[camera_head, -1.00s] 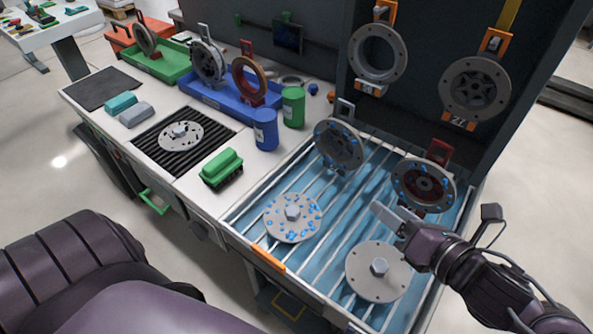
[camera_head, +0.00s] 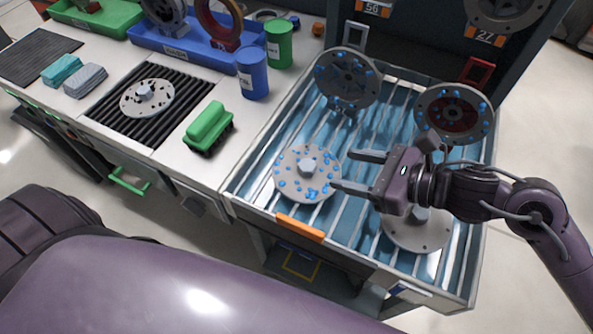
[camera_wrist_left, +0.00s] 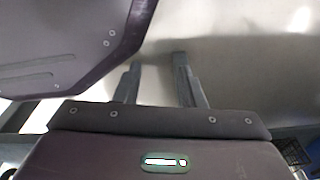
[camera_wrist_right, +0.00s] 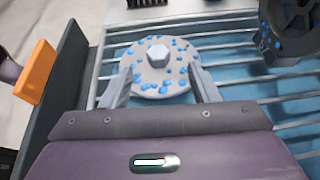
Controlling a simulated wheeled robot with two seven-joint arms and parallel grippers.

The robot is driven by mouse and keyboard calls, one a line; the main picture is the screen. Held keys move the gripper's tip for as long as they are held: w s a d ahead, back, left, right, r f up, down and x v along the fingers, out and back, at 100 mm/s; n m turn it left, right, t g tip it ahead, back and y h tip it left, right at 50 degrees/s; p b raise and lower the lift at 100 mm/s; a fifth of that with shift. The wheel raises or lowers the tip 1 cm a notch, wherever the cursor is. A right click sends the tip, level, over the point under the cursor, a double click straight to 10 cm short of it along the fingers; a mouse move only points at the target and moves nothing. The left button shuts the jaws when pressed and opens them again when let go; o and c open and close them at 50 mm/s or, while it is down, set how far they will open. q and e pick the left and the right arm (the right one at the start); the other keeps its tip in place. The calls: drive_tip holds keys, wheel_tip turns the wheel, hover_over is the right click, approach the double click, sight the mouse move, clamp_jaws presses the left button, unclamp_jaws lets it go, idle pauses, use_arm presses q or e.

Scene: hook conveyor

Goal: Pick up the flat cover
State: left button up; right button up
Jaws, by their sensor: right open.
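A flat grey cover with blue spots and a hex knob (camera_head: 291,184) lies on the rack of the blue wash tray; it also shows in the right wrist view (camera_wrist_right: 146,80). My right gripper (camera_head: 340,170) is open and empty, its fingertips at the cover's right edge. In the right wrist view the fingers sit on either side of the cover's near part; contact cannot be told. A clean flat cover (camera_head: 430,238) lies partly hidden under my right gripper. Another flat cover with dark spots (camera_head: 133,104) lies on the black grate. My left gripper (camera_wrist_left: 155,75) is open and empty over bare floor.
Two blue-spotted round parts, a wheel (camera_head: 346,82) and a red-centred one (camera_head: 453,112), stand at the tray's back. A green brush (camera_head: 209,124), a blue can (camera_head: 252,75) and a green can (camera_head: 279,45) stand left of the tray (camera_head: 238,208).

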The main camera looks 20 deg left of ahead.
sight(309, 165)
drive_tip(key=shift+a+f+b, duration=0.25)
drive_tip(key=shift+f+b, duration=0.05)
drive_tip(key=shift+f, duration=0.2)
drive_tip(key=shift+a+f+b, duration=0.25)
drive_tip(key=shift+f, duration=0.25)
drive_tip(key=shift+a, duration=0.4)
drive_tip(key=p+x, duration=0.2)
drive_tip(key=x, duration=0.4)
drive_tip(key=shift+s+a, duration=0.15)
drive_tip(key=shift+a, duration=0.1)
drive_tip(key=shift+a+f, duration=0.15)
drive_tip(key=shift+a, duration=0.1)
use_arm(q)
drive_tip(key=shift+s+a+f, duration=0.3)
drive_tip(key=shift+s+f, duration=0.05)
drive_tip(key=shift+s, duration=0.15)
drive_tip(key=shift+s+a+f, duration=0.3)
drive_tip(key=shift+s+f, duration=0.05)
drive_tip(key=shift+s, duration=0.1)
use_arm(e)
clamp_jaws()
